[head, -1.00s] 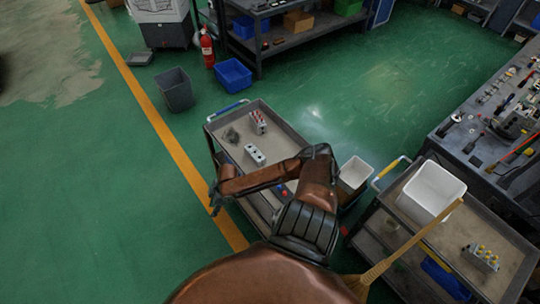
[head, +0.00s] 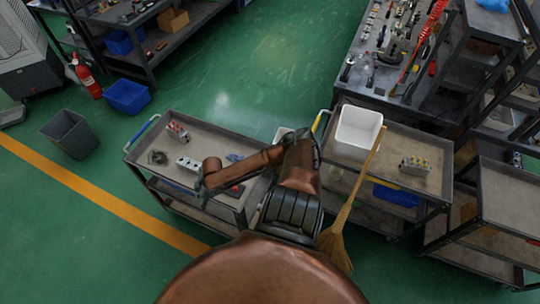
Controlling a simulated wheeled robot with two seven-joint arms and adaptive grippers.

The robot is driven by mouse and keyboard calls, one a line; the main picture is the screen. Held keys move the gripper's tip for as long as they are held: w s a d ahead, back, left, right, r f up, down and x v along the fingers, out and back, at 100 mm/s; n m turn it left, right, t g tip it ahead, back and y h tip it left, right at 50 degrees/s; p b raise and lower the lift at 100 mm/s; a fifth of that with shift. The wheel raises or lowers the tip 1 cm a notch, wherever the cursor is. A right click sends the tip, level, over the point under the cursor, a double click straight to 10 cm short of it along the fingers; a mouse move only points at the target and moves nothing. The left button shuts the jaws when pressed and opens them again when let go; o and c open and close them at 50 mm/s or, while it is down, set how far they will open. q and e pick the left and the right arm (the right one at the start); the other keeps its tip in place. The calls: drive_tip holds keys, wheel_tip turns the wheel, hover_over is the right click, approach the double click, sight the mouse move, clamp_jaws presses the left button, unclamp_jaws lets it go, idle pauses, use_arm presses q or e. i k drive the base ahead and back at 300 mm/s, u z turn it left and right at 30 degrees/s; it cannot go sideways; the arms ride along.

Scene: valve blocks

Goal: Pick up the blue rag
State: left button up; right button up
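A bright blue, crumpled cloth-like thing (head: 492,5) lies on the shelf top at the upper right edge, partly cut off; it may be the blue rag. A smaller blue patch (head: 235,157) shows on the left cart behind my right forearm, and I cannot tell what it is. My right gripper (head: 203,192) hangs over the front of the left cart, far from the cloth at upper right. It is small and dark, and its fingers do not show clearly. My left gripper is not in view.
The left cart (head: 215,136) carries valve blocks (head: 188,163). The right cart (head: 398,142) holds a white bin (head: 358,131) and another valve block (head: 415,166). A broom (head: 335,243) leans against it. A cluttered workbench (head: 375,78) stands behind.

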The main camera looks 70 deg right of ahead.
sight(234, 157)
drive_tip(key=z, duration=1.1)
drive_tip(key=i, duration=1)
